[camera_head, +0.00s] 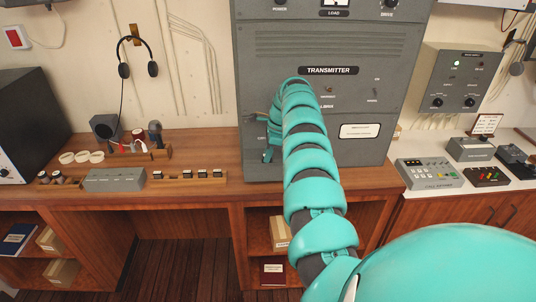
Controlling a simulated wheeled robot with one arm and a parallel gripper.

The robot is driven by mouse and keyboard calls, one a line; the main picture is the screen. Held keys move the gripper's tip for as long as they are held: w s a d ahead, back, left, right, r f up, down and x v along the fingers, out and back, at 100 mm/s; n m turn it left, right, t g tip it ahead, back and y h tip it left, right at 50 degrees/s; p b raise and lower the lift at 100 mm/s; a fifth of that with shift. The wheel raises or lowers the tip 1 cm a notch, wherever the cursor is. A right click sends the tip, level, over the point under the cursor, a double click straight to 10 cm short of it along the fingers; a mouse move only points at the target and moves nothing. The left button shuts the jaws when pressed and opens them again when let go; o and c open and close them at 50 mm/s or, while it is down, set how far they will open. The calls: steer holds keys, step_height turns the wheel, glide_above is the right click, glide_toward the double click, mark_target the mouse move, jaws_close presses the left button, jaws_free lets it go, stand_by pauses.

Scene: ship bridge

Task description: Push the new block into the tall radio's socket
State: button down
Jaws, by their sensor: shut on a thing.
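The tall grey radio (330,45), labelled TRANSMITTER, stands on the wooden desk. My arm crosses in front of its lower panel. My gripper (267,154) is at the left part of that panel, low down, near a partly covered label. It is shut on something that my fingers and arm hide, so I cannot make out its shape. The socket and the new block cannot be told apart from here. Whether the held thing touches the radio is not visible.
A grey box (114,180) and a wooden rack (193,178) with small dark-topped pieces lie on the desk at left. Headphones (138,56) hang on the wall. A keypad unit (428,173) stands on the right counter. Bare desk lies just left of the radio.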

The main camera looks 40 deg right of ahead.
stand_by(0.3)
steer(key=c, duration=1.3)
jaws_free()
steer(key=shift+c, duration=0.2)
steer(key=b+v, duration=0.1)
steer(key=v, duration=0.6)
steer(key=p+v, duration=1)
steer(key=shift+r, duration=0.2)
